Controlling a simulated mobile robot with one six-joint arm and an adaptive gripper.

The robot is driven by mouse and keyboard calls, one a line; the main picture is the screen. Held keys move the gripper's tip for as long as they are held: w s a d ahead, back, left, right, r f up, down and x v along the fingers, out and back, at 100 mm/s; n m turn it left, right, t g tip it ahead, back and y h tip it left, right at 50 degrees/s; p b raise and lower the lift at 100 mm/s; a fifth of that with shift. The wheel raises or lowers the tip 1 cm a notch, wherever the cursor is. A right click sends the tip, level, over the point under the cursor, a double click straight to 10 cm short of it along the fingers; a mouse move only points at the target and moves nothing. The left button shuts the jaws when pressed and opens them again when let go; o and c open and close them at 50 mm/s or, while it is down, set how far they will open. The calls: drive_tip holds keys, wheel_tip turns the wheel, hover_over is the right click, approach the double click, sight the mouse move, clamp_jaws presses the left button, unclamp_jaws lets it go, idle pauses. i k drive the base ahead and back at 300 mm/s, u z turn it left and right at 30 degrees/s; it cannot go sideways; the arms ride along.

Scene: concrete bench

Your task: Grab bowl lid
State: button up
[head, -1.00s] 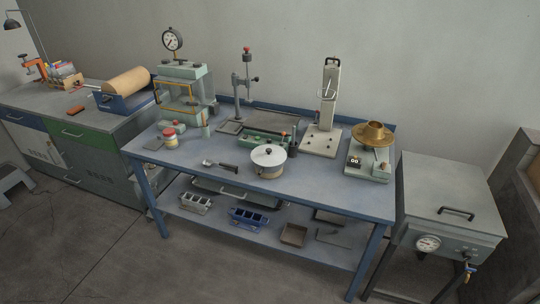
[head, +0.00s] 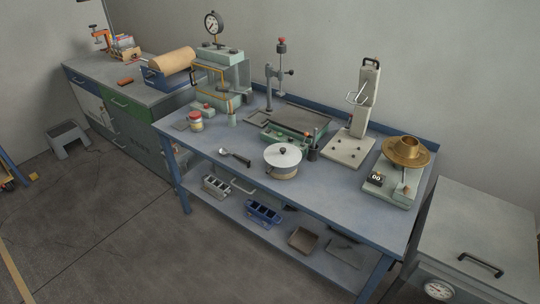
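The bowl lid (head: 274,154) is a flat, light grey disc with a small dark knob (head: 283,150) at its middle. It lies on a round tan bowl (head: 284,173) near the front edge of the blue bench, and covers the bowl's opening. The bowl's inside is hidden. My gripper does not show in the head view.
A dark scoop (head: 236,157) lies left of the bowl. A green device (head: 293,120) stands close behind it. A scale (head: 397,188) with a brass pan (head: 407,152) stands to the right. The bench top (head: 335,190) between bowl and scale is clear.

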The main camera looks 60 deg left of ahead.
sight(281, 154)
drive_tip(key=u, duration=0.4)
drive_tip(key=i, duration=0.55)
drive_tip(key=u, duration=0.95)
drive_tip(key=i, duration=0.65)
drive_tip(key=u, duration=0.3)
